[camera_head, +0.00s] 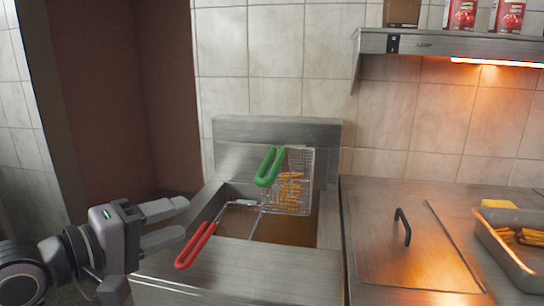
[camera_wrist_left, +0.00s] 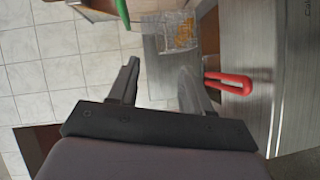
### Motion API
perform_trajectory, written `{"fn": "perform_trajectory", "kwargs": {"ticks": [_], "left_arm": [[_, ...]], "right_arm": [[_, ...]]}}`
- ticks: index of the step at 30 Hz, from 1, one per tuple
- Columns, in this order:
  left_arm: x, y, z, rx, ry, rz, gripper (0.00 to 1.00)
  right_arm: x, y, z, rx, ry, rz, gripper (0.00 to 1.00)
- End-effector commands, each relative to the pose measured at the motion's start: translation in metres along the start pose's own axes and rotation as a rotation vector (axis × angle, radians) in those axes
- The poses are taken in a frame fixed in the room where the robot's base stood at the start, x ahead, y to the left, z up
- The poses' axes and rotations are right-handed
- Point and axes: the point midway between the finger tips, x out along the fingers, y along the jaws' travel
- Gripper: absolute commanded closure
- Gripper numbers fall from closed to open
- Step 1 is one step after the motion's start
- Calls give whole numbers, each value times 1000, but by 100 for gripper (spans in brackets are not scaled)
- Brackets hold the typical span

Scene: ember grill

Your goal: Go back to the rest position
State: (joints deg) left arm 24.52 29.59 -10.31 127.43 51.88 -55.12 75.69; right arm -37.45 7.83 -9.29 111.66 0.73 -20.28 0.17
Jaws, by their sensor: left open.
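My left gripper (camera_head: 172,224) is open and empty at the left side of the fryer, to the left of the red handle (camera_head: 195,245). Its two fingers also show apart in the left wrist view (camera_wrist_left: 160,85), with the red handle (camera_wrist_left: 232,83) to their right. The red-handled basket sits low in the fryer (camera_head: 240,262), its mesh mostly hidden. A basket with a green handle (camera_head: 269,167) hangs raised at the back of the fryer with fries (camera_head: 290,190) in it. My right gripper is not in view.
A metal lid with a black handle (camera_head: 403,226) lies on the counter to the right. A metal tray (camera_head: 512,258) with fries stands at the far right. A shelf (camera_head: 450,44) with red cans hangs above. The air left of the fryer is clear.

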Motion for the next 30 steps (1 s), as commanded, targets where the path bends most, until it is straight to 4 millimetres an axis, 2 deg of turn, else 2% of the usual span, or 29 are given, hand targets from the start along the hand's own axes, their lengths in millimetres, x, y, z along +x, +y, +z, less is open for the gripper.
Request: {"fn": "perform_trajectory", "kwargs": {"ticks": [1,5,8,11,15,18,21,28,30], "left_arm": [[0,-22,8,40,1,-49,51],[-5,-78,29,182,2,-196,51],[-16,-126,48,302,-19,-329,51],[-34,-170,70,420,-63,-469,51],[-70,-226,102,571,-166,-666,51],[-101,-258,124,658,-261,-793,51],[-131,-282,143,726,-363,-900,51],[-199,-315,184,824,-614,-1090,51],[-189,-320,179,856,-581,-1067,51]], "right_arm": [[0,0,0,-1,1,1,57],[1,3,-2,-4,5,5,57],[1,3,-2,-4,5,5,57],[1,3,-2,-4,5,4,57],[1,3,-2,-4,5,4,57],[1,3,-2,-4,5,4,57],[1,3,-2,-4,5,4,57],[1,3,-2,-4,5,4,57],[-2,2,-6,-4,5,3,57]]}}
